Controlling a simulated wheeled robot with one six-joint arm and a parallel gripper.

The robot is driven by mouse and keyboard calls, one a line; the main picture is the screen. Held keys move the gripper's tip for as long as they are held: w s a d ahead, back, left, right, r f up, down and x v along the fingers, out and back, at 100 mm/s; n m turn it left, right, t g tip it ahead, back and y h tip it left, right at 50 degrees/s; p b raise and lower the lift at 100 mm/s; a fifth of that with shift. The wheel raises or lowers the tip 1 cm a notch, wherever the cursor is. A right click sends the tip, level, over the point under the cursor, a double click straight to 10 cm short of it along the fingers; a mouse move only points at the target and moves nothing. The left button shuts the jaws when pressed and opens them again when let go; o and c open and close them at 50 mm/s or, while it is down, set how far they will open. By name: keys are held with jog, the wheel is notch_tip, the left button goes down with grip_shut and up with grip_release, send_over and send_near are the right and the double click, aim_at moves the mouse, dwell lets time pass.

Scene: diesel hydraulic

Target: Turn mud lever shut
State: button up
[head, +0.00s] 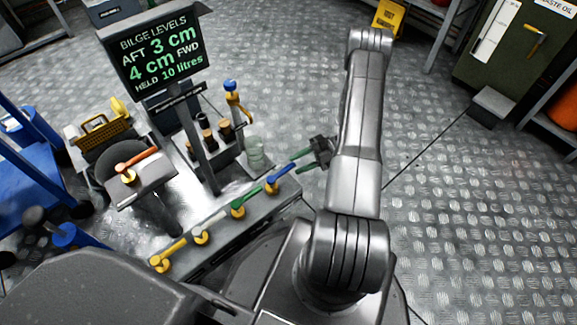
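A row of levers with coloured handles stands on a long grey box: yellow lever (168,254), white lever (207,226), green lever (243,203) and blue lever (278,179). An orange lever (135,162) sits on a separate grey pedestal to the left. No label tells which is the mud lever. My gripper (300,161) is at the right end of the row, beyond the blue lever, pointing left. Its two greenish fingers look apart, with nothing seen between them. It seems clear of the blue handle, though the gap is hard to judge.
A screen (158,52) showing bilge levels stands on a post behind the row. A tray of jars (208,135) is beside the post. A yellow basket (103,130) is at left. A green cabinet (510,50) is at upper right.

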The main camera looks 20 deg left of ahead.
aim_at(292, 167)
jog(key=p+v, duration=0.1)
jog(key=v, duration=0.7)
jog(key=b+x, duration=0.2)
jog(key=x, duration=1.1)
jog(key=shift+s+a+b, duration=0.15)
jog(key=shift+s+b, duration=0.1)
jog(key=shift+b, duration=0.1)
